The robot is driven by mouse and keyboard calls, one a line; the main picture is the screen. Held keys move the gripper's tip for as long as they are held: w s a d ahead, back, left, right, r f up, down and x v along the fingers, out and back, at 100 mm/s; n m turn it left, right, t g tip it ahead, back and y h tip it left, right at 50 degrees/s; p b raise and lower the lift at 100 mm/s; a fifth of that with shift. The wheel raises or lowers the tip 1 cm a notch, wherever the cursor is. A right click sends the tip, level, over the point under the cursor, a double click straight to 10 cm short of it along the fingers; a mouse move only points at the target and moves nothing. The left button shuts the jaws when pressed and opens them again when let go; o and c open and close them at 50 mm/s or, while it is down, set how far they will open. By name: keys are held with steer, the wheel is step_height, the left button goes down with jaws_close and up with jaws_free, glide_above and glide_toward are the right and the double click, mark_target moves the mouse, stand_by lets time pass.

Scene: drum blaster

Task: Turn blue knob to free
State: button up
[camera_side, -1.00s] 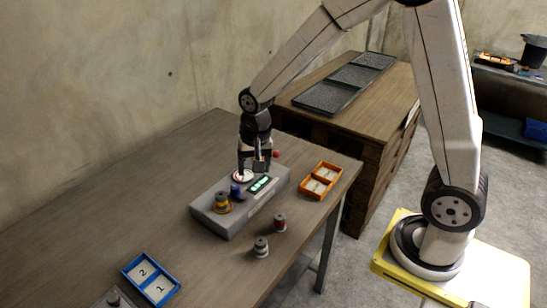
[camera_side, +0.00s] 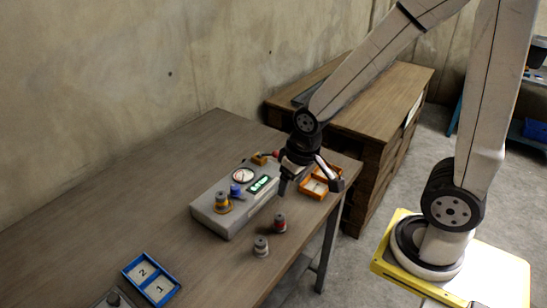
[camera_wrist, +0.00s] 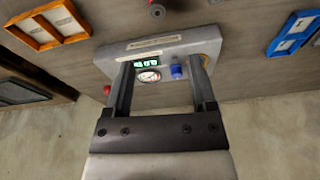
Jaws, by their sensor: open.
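The blue knob (camera_side: 236,190) stands on top of the grey control box (camera_side: 218,222), between the round white gauge and a yellow-orange knob. In the wrist view the blue knob (camera_wrist: 177,71) shows just left of the right finger, with the gauge (camera_wrist: 149,76) and green display (camera_wrist: 146,63) between the fingers. My gripper (camera_side: 308,184) is open and empty. It hangs in the air to the right of the box, above the orange tray, apart from the knob. Any marking for the knob's setting is too small to read.
An orange two-part tray (camera_side: 314,188) lies at the table's right edge. A red-topped spool (camera_side: 279,223) and a grey one (camera_side: 261,246) stand in front of the box. A blue numbered tray (camera_side: 151,279) lies at the front left. The table's left side is clear.

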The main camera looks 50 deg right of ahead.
steer(key=shift+s+f+n, duration=0.1)
steer(key=shift+s+n, duration=0.4)
steer(key=shift+s, duration=0.2)
